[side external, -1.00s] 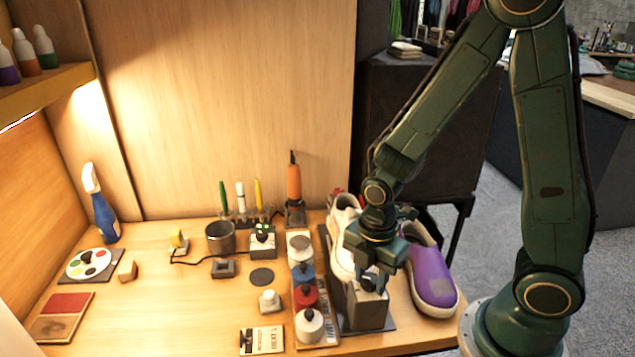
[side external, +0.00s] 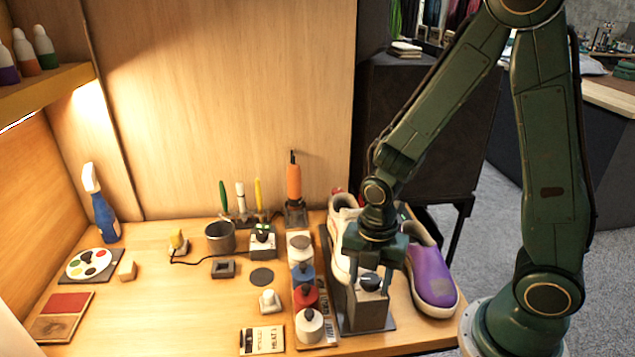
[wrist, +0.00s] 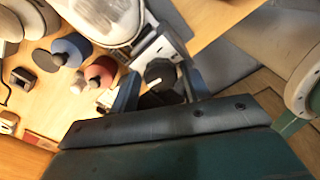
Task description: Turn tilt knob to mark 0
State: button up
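The tilt knob (side external: 370,281) is dark and round, on top of a grey block-shaped stand (side external: 368,311) at the bench's right front. In the wrist view the knob (wrist: 159,71) shows a short white pointer line near its lower edge. The scale marks are too small to read. My gripper (side external: 369,287) points down over the stand, with one finger on each side of the knob. The fingers look spread, with gaps beside the knob in the wrist view (wrist: 159,78). A white sneaker (side external: 343,235) sits on the stand, partly hidden by my arm.
A purple shoe (side external: 432,279) stands close on the right. A small white-topped block (side external: 269,300) and a card (side external: 262,340) lie farther left. The left-middle bench is mostly clear.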

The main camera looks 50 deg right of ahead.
jog(key=shift+m, duration=2.3)
jog(key=shift+m, duration=2.3)
jog(key=shift+m, duration=2.3)
